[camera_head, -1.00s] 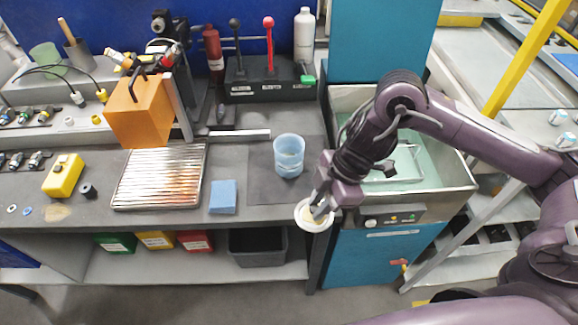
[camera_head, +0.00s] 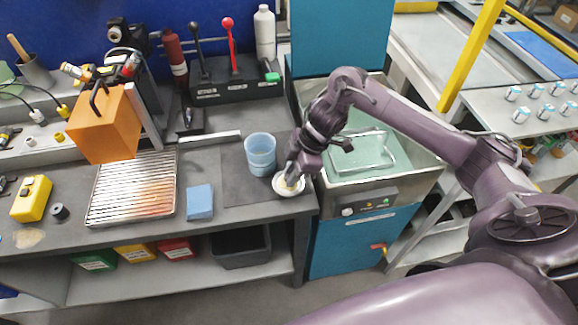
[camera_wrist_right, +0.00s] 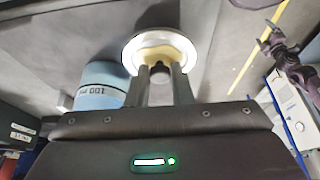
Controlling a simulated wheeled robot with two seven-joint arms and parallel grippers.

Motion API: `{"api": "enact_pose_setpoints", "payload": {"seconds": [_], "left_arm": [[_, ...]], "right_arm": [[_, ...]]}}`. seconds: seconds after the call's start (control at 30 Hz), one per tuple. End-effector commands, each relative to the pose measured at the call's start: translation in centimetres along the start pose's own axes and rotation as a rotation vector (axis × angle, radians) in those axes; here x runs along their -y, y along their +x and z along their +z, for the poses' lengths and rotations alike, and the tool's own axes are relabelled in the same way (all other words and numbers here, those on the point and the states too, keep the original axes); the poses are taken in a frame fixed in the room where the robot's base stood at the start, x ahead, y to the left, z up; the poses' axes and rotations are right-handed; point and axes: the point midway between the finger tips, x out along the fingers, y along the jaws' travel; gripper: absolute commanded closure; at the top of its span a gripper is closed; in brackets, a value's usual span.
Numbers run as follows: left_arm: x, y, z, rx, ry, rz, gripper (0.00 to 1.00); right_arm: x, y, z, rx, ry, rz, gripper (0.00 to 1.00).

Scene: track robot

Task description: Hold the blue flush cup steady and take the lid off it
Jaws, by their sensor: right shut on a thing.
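The blue flush cup (camera_head: 260,152) stands upright and open-topped on the dark mat on the workbench. It also shows in the right wrist view (camera_wrist_right: 98,88), left of the fingers. The round white lid (camera_head: 281,188) is apart from the cup, at its lower right near the bench's front corner. My right gripper (camera_head: 291,178) is shut on the lid's yellowish middle knob (camera_wrist_right: 160,52). I cannot tell whether the lid touches the bench. My left gripper is not in view.
A blue block (camera_head: 199,202) and a metal grate (camera_head: 130,190) lie left of the cup. A sink basin (camera_head: 372,150) is to the right, behind my right arm. The bench's front edge is close to the lid.

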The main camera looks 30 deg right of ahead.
Motion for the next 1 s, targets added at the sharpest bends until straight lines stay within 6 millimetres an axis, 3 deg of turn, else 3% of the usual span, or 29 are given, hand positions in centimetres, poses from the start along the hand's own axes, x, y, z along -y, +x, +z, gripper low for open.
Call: {"api": "enact_pose_setpoints", "payload": {"seconds": [0.37, 0.77, 0.8, 0.93, 1.0], "left_arm": [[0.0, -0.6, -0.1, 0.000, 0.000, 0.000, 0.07], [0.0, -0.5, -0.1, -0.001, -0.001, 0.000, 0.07], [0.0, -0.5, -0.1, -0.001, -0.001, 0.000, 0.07], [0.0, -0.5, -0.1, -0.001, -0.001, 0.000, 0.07], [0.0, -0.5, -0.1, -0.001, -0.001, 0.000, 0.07]], "right_arm": [[-3.2, 2.0, 0.8, 0.000, 0.001, -0.001, 1.00], [-3.5, 2.5, 1.1, 0.001, -0.001, 0.000, 1.00], [-3.5, 2.5, 1.1, 0.001, -0.001, 0.000, 0.78], [-3.5, 2.5, 1.0, 0.001, -0.001, 0.000, 0.61], [-3.4, 2.5, 1.0, 0.001, -0.001, 0.000, 0.59]]}}
